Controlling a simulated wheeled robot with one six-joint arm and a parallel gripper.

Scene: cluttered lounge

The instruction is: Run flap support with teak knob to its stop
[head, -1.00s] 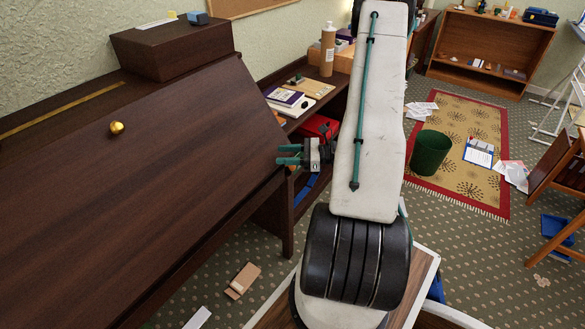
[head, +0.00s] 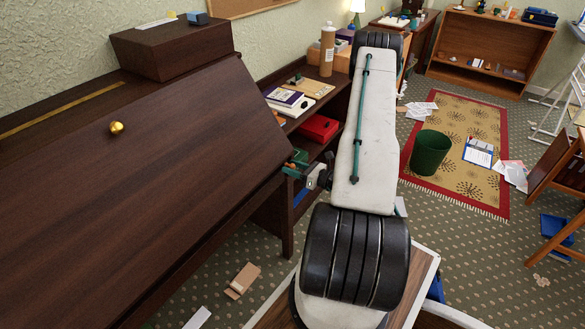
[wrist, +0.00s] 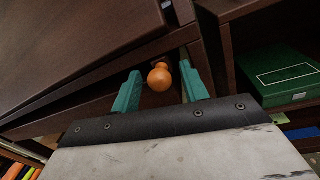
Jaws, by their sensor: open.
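The orange-brown teak knob (wrist: 159,78) shows in the wrist view, on the end of a dark wooden flap support (wrist: 160,98) just under the edge of the sloping flap (wrist: 70,40). My gripper (wrist: 160,76) is open, with one green finger on each side of the knob and gaps showing between. In the head view the gripper (head: 294,167) is by the lower right edge of the closed-looking flap (head: 130,190), which has a brass knob (head: 116,127).
A shelf unit with a red box (head: 318,128) and books (head: 290,100) stands beside the desk. A green box (wrist: 288,76) lies in a compartment right of my gripper. A green bin (head: 429,152) stands on the rug; a cardboard piece (head: 242,280) lies on the carpet.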

